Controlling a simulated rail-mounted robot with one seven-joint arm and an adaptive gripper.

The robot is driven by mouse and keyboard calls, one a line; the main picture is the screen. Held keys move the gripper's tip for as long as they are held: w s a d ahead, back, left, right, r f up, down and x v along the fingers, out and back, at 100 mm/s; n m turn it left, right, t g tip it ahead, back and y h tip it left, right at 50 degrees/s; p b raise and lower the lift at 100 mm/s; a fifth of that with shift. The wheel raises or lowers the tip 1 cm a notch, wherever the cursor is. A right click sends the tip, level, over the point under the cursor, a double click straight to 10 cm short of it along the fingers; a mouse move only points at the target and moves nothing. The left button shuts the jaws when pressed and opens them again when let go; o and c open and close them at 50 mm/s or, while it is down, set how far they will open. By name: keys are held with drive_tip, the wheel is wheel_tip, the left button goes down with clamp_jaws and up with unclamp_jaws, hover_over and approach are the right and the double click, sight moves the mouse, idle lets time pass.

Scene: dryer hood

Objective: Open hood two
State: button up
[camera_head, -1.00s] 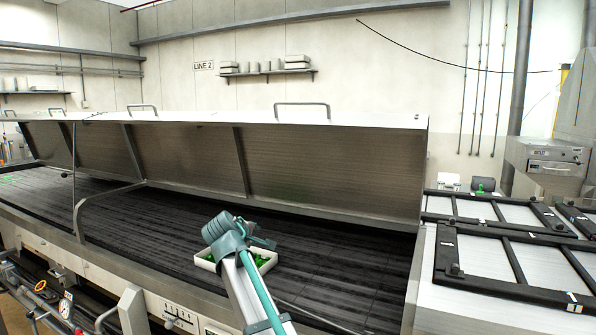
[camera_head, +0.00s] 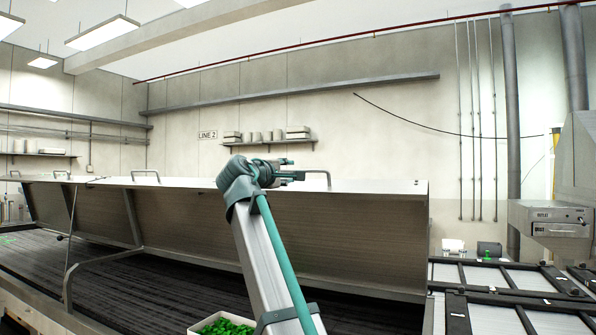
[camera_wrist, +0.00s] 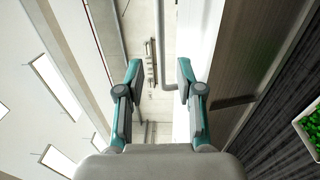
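The long hood (camera_head: 340,232) has a slanted brushed-metal front face above the dark conveyor. Its sections sit side by side, and I cannot read which is hood two. A U-shaped handle (camera_head: 326,174) stands on the top edge of the right section. Another handle (camera_head: 145,172) stands farther left. My gripper (camera_head: 300,170) is at the top-edge height, pointing right, close to the right handle; contact cannot be told. In the wrist view my gripper (camera_wrist: 159,78) has its fingers wide apart with nothing held. A grey bent tube, seemingly the handle (camera_wrist: 160,55), shows beyond the fingertips, beside the hood's pale top (camera_wrist: 185,120).
A white tray of green pieces (camera_head: 222,324) sits on the dark conveyor belt (camera_head: 125,290) below. Black-framed panels (camera_head: 500,275) and a grey machine box (camera_head: 550,218) are at right. A wall shelf (camera_head: 268,144) is behind. The space above the hood is open.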

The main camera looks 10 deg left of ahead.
drive_tip(key=p+x, duration=0.1)
drive_tip(key=x, duration=0.6)
drive_tip(key=shift+w+p, duration=0.2)
drive_tip(key=shift+p, duration=0.1)
clamp_jaws()
